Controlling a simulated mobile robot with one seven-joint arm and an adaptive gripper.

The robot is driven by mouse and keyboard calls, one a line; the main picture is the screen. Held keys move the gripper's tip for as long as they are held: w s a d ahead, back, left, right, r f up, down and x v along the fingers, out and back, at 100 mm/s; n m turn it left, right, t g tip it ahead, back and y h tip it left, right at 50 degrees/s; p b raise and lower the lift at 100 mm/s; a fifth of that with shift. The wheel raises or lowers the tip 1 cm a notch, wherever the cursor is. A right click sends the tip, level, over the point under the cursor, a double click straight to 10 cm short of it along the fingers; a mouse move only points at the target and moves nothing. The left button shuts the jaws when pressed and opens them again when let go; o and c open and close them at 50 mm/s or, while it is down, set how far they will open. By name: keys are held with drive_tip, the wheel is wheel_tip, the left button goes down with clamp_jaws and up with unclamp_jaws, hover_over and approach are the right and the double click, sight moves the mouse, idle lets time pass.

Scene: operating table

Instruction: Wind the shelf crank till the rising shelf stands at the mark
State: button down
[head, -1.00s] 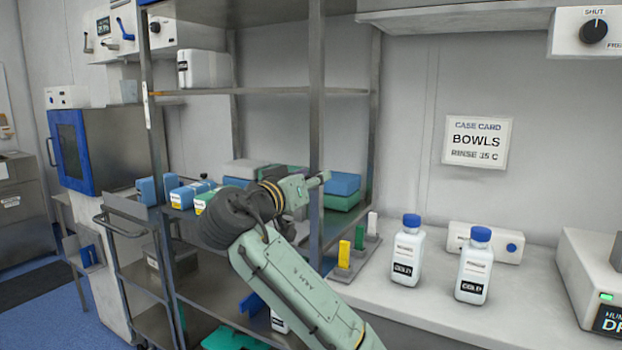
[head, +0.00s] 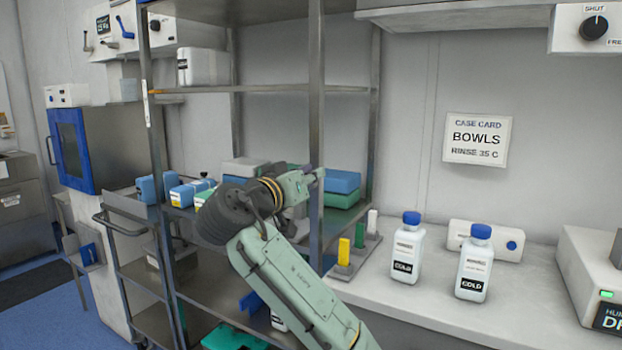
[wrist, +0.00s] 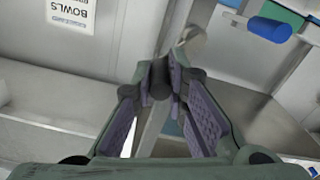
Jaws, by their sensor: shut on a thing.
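My gripper (wrist: 161,82) is shut on a small dark cylindrical grip, which looks like the crank's handle (wrist: 160,77). A pale rounded piece lies just beyond the fingertips in the wrist view. In the head view my gripper (head: 308,182) is at the rack's front right post, seen side on, and the crank cannot be made out there. The upper shelf (head: 270,89) of the metal rack carries a white container. I cannot tell for sure which shelf is the rising one. A small white and orange strip (head: 147,103) on the left post may be the mark.
Blue, green and grey boxes (head: 342,182) sit on the rack's middle level, close behind my gripper. Two blue-capped bottles (head: 407,250) stand on the right counter (head: 420,318). A holder with yellow, green and white pieces (head: 345,270) is near my arm.

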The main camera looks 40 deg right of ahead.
drive_tip(key=shift+w+a+f+n+b, duration=0.15)
drive_tip(key=shift+w+n+b, duration=0.1)
drive_tip(key=shift+n+b, duration=0.3)
drive_tip(key=shift+w+a+n+p, duration=0.3)
drive_tip(key=shift+w+n, duration=0.5)
drive_tip(key=shift+n, duration=1.6)
drive_tip(key=shift+w+a+n+p, duration=0.3)
drive_tip(key=shift+w+n, duration=0.45)
drive_tip(key=shift+n, duration=1.7)
drive_tip(key=shift+w+a+n+p, duration=0.3)
drive_tip(key=shift+w+n, duration=0.5)
drive_tip(key=shift+n, duration=1.6)
drive_tip(key=c, duration=1.6)
unclamp_jaws()
drive_tip(key=shift+a, duration=0.15)
